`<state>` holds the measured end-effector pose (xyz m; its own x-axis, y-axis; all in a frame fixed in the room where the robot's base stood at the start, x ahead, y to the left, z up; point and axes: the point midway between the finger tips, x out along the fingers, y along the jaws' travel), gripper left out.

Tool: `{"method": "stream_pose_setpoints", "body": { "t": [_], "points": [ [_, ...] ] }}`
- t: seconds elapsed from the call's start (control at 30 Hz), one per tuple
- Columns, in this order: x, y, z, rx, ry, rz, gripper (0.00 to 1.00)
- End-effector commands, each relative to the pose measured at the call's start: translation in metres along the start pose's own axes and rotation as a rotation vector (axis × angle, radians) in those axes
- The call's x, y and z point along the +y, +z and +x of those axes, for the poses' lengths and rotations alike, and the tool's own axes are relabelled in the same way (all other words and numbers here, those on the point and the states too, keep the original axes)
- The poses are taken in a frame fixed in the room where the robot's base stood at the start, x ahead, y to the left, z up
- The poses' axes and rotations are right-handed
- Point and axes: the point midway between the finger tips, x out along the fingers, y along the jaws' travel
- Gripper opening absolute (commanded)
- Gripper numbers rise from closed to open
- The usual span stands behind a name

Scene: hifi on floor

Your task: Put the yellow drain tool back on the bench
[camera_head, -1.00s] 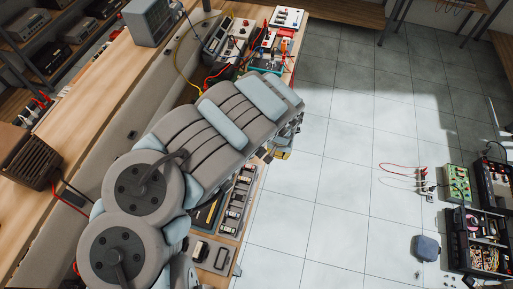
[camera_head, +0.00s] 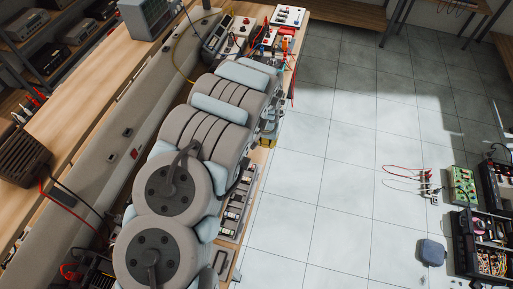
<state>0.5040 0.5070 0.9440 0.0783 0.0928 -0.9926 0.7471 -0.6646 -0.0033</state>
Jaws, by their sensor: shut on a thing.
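My gripper (camera_head: 271,124) shows only in part at the right edge of the bench, past the end of my arm, which hides most of it. It is shut on the yellow drain tool (camera_head: 268,142), of which a small yellow part shows just below the gripper. The wooden bench (camera_head: 262,158) runs beneath my arm. The tool is over or beside the bench's right edge; I cannot tell whether it touches the top.
Electronics and red leads (camera_head: 268,40) crowd the bench's far end. A tray of small parts (camera_head: 236,210) lies near my arm. A black toolbox (camera_head: 482,243), a green board (camera_head: 461,185) and a blue-grey case (camera_head: 432,252) are on the tiled floor. The middle floor is clear.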

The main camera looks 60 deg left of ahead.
Motion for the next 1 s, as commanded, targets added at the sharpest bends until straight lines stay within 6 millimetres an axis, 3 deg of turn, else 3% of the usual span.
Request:
{"method": "stream_pose_setpoints", "body": {
  "t": [0.7,1.0],
  "points": [
    [-0.036,-0.021,0.054,0.003,0.003,0.000,0.00],
    [-0.041,-0.023,0.061,0.000,0.001,0.001,0.00]
  ]
}}
